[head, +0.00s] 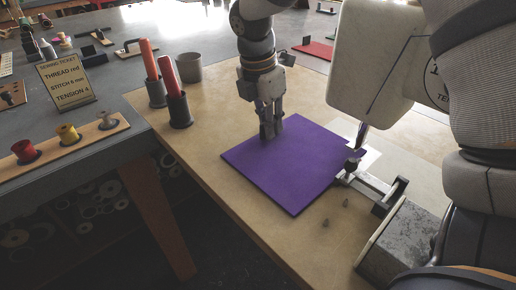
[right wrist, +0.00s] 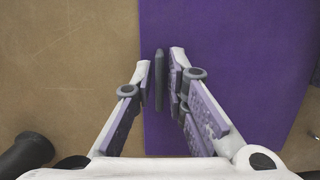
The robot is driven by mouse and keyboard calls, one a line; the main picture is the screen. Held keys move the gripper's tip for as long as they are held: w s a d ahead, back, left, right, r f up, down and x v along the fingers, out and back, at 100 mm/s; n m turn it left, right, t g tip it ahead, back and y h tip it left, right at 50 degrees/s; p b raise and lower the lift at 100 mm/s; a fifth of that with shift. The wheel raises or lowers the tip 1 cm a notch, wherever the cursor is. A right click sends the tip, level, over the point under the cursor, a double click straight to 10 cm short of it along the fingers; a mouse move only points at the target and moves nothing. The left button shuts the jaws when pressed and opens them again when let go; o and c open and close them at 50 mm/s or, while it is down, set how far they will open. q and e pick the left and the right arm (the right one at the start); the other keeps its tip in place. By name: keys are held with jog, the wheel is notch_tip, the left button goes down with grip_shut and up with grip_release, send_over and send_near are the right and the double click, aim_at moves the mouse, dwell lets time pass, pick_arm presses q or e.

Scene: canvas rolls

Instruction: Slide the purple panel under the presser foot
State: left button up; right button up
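The purple panel (head: 285,170) lies flat on the wooden worktop, and its right corner reaches the presser foot (head: 352,164) beneath the sewing machine head (head: 372,65). I cannot tell whether that corner is under the foot or only beside it. My right gripper (head: 270,132) points down at the panel's far left edge, its fingertips on or just above the surface. My left gripper is not in view.
Dark holders with red-orange sticks (head: 175,95) and a grey cup (head: 188,67) stand left of the panel. A metal bracket (head: 385,190) and a grey block (head: 398,245) lie right of it. Thread spools (head: 68,134) and a sign (head: 68,83) sit on the left table.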

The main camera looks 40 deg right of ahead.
jog(key=shift+r, duration=0.1)
jog(key=shift+r, duration=1.95)
jog(key=o, duration=0.5)
jog(key=shift+o, duration=0.2)
notch_tip(320, 180, up, 12)
jog(key=a, duration=0.2)
jog(key=shift+a+f, duration=0.2)
jog(key=shift+a, duration=0.05)
